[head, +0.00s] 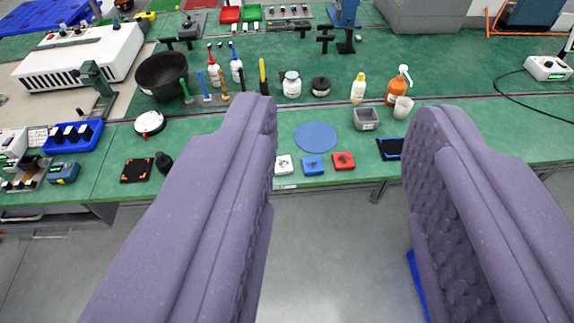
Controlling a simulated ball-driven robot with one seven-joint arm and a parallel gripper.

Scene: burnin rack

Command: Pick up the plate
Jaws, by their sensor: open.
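A flat round blue disc, which looks like the plate (316,137), lies on the green bench top near its front edge. It shows whole between the two purple fingers of my gripper (346,108). My gripper is open and empty. It points toward the bench, with the grey floor showing between the fingers lower down. The plate is apart from both fingers and appears farther off, closer to the left finger in the picture. The fingers hide parts of the bench to either side.
White, blue (313,166) and red small blocks (343,161) sit just in front of the plate. Bottles, including an orange one (397,88), stand behind. A black bowl (162,75) stands left.

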